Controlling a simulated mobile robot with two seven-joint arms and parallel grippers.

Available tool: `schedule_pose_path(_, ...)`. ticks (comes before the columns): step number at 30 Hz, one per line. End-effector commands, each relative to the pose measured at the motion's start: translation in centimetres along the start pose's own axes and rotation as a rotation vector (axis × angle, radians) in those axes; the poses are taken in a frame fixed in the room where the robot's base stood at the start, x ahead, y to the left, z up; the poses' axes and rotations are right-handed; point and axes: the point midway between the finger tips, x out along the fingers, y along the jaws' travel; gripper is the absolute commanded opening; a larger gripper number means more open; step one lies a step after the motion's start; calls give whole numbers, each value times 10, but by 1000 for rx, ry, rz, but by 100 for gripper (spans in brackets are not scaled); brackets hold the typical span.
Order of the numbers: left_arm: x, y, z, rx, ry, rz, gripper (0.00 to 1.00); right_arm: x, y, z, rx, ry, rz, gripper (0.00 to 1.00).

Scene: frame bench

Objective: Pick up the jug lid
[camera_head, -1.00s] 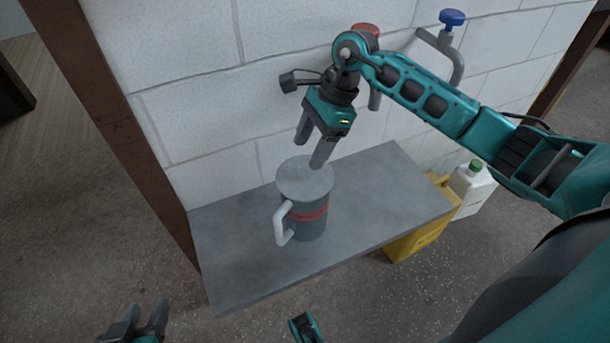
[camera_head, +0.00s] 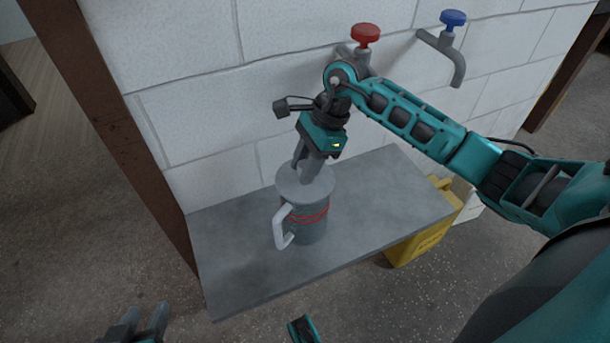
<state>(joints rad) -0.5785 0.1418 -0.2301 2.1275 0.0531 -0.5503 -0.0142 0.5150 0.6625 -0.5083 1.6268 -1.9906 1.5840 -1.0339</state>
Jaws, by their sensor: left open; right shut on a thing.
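The grey jug (camera_head: 311,230) stands upright on the grey bench, with a light handle on its left and red bands around its body. The flat, round grey jug lid (camera_head: 318,190) sits on top of the jug. My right gripper (camera_head: 305,176) reaches down from above and is shut on the jug lid at its middle; the fingers hide the part they grip. I see no gap between lid and jug. My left gripper (camera_head: 148,318) is open and empty at the bottom left edge, away from the jug.
The bench (camera_head: 240,280) has free room around the jug. A red-handled tap (camera_head: 365,36) and a blue-handled tap (camera_head: 452,20) stick out from the white block wall. A yellow container (camera_head: 420,243) and a mostly hidden white container (camera_head: 466,205) stand at the bench's right.

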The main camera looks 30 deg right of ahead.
Motion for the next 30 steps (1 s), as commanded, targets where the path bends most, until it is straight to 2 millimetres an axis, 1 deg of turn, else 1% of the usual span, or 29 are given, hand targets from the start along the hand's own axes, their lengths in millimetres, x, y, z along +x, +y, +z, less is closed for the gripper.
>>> schedule_pose_path(1, 0, 0, 0, 1, -1, -1, 43, 0, 0, 0, 0, 0, 0, 20)
schedule_pose_path(6, 0, -1, 1, 1, -1, -3, 43, 0, 0, 0, 0, 0, 0, 4)
schedule_pose_path(7, 0, -2, 1, 1, -1, -3, 43, 0, 0, 0, 0, 0, 0, 3)
schedule_pose_path(14, 0, -2, 0, 1, -1, -4, 43, -1, 0, 0, 0, 0, -1, 3)
schedule_pose_path(19, -2, -2, -2, 1, 0, -5, 43, -10, -1, 4, -1, 0, -2, 3)
schedule_pose_path(23, -4, -2, -6, 1, 1, -7, 43, -29, -1, 11, -2, 1, -4, 3)
schedule_pose_path(26, -6, -3, -8, 2, -1, -10, 43, -50, -1, 20, -3, 1, -5, 3)
schedule_pose_path(29, -9, -4, -12, 5, 4, -14, 43, -77, -2, 31, -3, 2, -6, 3)
schedule_pose_path(30, -11, -5, -14, 6, 6, -17, 43, -89, -1, 36, -5, 1, -7, 3)
